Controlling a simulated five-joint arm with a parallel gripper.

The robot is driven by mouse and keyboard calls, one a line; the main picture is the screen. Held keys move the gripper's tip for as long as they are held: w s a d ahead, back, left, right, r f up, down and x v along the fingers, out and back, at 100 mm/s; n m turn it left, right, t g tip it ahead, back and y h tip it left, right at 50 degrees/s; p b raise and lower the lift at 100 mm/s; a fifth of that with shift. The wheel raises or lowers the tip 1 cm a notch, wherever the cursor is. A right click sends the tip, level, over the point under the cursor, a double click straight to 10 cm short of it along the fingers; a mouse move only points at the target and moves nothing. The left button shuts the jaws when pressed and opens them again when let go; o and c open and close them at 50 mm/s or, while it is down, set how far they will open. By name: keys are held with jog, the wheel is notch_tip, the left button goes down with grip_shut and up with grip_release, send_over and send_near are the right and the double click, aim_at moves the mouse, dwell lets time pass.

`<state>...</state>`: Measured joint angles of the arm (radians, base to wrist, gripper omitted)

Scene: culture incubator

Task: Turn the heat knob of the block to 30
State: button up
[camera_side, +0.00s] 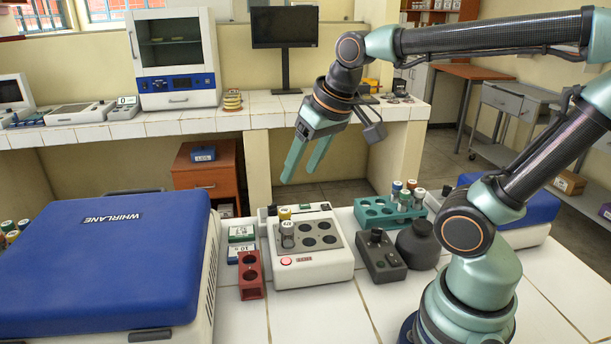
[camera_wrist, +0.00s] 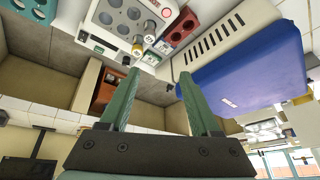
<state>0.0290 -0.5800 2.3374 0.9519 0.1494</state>
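The white heat block (camera_side: 341,262) stands on the tiled bench, with round wells in its grey top. In the wrist view the block (camera_wrist: 97,30) is at the top left. A small dark knob-like part (camera_side: 272,210) shows at its back left edge and also in the wrist view (camera_wrist: 126,60); no scale marks are readable. A yellow-capped vial (camera_side: 285,213) and a white-capped vial (camera_side: 287,232) stand close by at the block's left side. My gripper (camera_side: 302,180) is open and empty, above and behind the block. Its two fingers also show apart in the wrist view (camera_wrist: 160,76).
A blue-lidded centrifuge (camera_side: 110,245) fills the left. A red rack (camera_side: 250,275) and small boxes (camera_side: 241,243) stand left of the block. A dark control box with knob (camera_side: 382,257), dark bottle (camera_side: 418,246) and green vial rack (camera_side: 375,212) stand to the right.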

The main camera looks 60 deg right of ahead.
jog(key=w+d+r+m+g, duration=0.1)
jog(key=w+d+m+g, duration=0.1)
jog(key=w+d+m, duration=0.3)
jog(key=m+g, duration=0.4)
jog(key=m, duration=0.7)
send_over(272, 209)
jog(key=w, duration=0.1)
notch_tip(272, 209, down, 11)
jog(key=f, duration=1.2)
jog(key=shift+s+d, duration=0.3)
jog(key=shift+d, duration=0.05)
jog(key=shift+c, duration=0.2)
grip_shut()
